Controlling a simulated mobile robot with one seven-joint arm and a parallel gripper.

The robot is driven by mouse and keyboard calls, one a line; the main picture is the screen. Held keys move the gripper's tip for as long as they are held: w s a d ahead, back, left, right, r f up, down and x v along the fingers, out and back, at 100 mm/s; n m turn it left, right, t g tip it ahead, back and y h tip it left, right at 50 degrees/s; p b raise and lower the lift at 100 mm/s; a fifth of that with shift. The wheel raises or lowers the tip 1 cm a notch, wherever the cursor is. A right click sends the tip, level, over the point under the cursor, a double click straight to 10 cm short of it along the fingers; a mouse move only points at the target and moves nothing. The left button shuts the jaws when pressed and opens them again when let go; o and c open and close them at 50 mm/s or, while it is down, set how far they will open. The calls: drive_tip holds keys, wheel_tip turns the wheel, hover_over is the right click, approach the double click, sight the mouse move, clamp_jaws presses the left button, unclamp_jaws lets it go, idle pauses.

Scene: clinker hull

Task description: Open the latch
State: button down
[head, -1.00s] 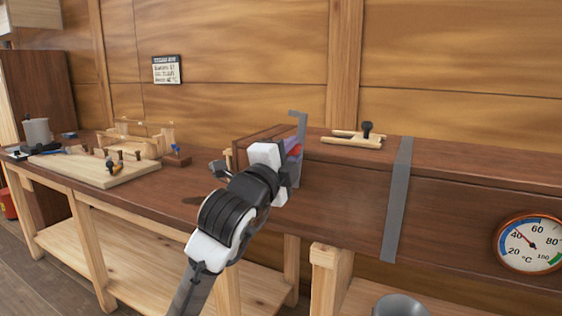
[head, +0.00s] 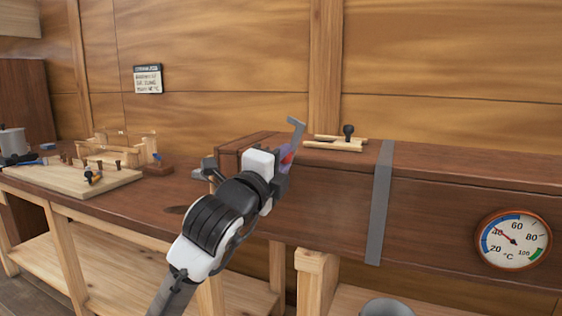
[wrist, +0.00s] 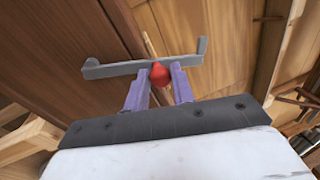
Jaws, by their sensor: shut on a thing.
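The latch (wrist: 112,70) is a grey bar with bent ends and a red knob (wrist: 160,76) near its middle. In the head view my gripper (head: 283,160) is at the box's end, and my wrist hides the lower part of the bar.
A grey strap (head: 380,200) crosses the box front, with a dial thermometer (head: 514,240) to its right. A wooden piece with a black knob (head: 348,132) lies on top. The workbench (head: 130,205) at left holds a board with tools (head: 75,180) and a grey pot (head: 12,143).

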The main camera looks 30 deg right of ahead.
drive_tip(key=c, duration=1.2)
unclamp_jaws()
drive_tip(key=b+v, duration=0.2)
drive_tip(key=v, duration=1.2)
drive_tip(key=shift+r, duration=0.1)
